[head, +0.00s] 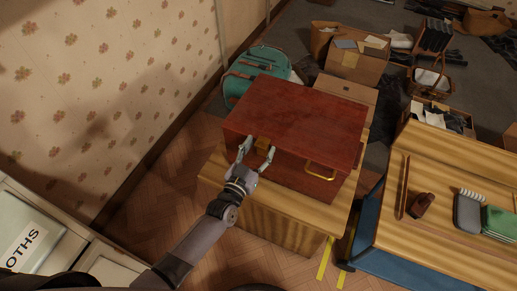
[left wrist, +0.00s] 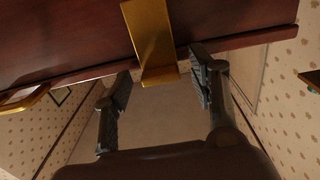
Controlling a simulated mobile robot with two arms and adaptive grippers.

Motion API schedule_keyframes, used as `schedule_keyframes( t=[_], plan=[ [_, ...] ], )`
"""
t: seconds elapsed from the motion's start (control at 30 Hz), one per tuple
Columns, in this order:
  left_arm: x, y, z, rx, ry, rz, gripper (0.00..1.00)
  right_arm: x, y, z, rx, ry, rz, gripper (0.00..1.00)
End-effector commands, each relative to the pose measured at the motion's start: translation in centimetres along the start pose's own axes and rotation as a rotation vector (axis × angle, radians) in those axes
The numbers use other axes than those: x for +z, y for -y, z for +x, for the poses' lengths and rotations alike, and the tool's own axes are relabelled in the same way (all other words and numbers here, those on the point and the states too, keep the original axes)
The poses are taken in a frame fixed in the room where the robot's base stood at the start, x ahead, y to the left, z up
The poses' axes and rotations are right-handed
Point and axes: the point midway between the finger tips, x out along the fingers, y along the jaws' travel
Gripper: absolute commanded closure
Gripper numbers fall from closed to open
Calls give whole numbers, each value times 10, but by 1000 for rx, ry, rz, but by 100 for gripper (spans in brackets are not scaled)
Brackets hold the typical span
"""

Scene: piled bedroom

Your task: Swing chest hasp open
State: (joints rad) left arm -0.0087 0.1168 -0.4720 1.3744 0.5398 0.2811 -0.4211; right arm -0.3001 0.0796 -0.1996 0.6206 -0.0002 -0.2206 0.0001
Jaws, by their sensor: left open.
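The chest (head: 300,118) is dark red wood with its lid down, standing on a light wooden box (head: 250,215). A brass hasp (head: 262,145) is on the chest's front, near its left end. In the left wrist view the hasp (left wrist: 153,45) is a broad gold strap across the chest (left wrist: 60,40), its bent end jutting out below. My left gripper (head: 257,151) is open at the hasp. In the left wrist view its fingers (left wrist: 160,88) stand either side of the hasp's end, with visible gaps. My right gripper is not in view.
A gold handle (head: 321,171) is on the chest's front, right of the hasp. A teal bag (head: 258,72) and cardboard boxes (head: 355,62) crowd behind. A wooden table (head: 440,215) with small items stands right. Some parquet floor (head: 135,215) is clear at left.

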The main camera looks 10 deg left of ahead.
Motion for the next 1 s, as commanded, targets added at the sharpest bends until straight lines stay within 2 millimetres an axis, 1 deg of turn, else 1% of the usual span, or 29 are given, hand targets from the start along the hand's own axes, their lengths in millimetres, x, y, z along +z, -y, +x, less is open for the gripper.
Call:
schedule_keyframes(
  t=[0.07, 0.83, 0.87, 1.0],
  plan=[
    [0, 0, 0, 0, 0, 0, 47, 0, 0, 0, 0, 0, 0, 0],
    [0, 0, 0, 0, 0, 0, 99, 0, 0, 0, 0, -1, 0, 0],
    [0, 0, 0, 0, 0, 0, 100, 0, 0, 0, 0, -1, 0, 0],
    [0, 0, 0, 0, 0, 1, 100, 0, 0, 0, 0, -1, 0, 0]
  ],
)
